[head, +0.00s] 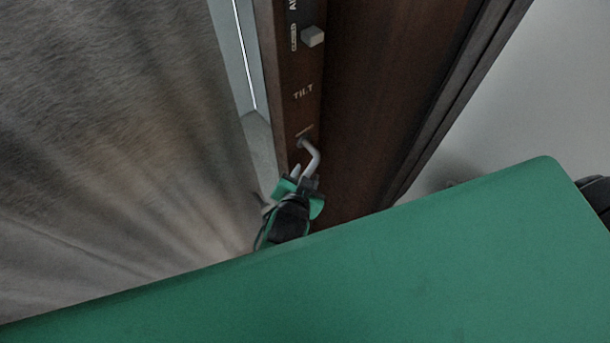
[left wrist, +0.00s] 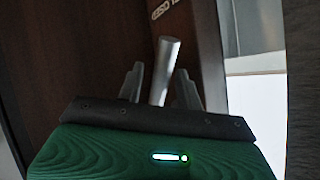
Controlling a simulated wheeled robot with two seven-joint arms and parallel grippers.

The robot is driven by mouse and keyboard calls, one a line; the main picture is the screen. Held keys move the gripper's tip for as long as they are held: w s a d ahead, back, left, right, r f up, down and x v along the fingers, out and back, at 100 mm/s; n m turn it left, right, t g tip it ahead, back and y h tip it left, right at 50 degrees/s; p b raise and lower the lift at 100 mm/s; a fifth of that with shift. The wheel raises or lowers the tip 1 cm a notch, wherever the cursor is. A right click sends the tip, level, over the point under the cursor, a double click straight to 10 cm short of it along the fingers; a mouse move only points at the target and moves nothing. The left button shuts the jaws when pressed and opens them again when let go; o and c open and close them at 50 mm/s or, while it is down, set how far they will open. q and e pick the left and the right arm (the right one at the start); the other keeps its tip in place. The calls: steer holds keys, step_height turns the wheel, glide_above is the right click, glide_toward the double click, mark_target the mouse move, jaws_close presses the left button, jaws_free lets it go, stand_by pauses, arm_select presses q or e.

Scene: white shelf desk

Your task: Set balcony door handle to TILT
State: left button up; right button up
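The silver door handle (head: 313,158) is on the dark brown door frame, bent downward from its pivot. My left gripper (head: 305,178) is at the handle's lower end in the head view. In the left wrist view the handle (left wrist: 166,68) shows as a grey bar standing between the two fingers of the left gripper (left wrist: 160,85). The fingers are apart, with a gap visible beside the bar, so the gripper looks open around it. The TILT label (head: 304,92) is on the frame above the handle. My right gripper is not in view.
A grey-brown curtain-like surface (head: 110,130) fills the left side. A plain pale wall (head: 540,90) is at the right.

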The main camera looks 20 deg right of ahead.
arm_select(q)
steer(key=shift+s+a+r, duration=0.15)
steer(key=shift+s+a, duration=0.1)
steer(key=shift+s, duration=0.15)
steer(key=b+v, duration=0.4)
steer(key=v, duration=0.8)
steer(key=shift+s+a+r+b, duration=0.15)
steer(key=shift+s+r+b, duration=0.05)
steer(key=shift+s+b, duration=0.1)
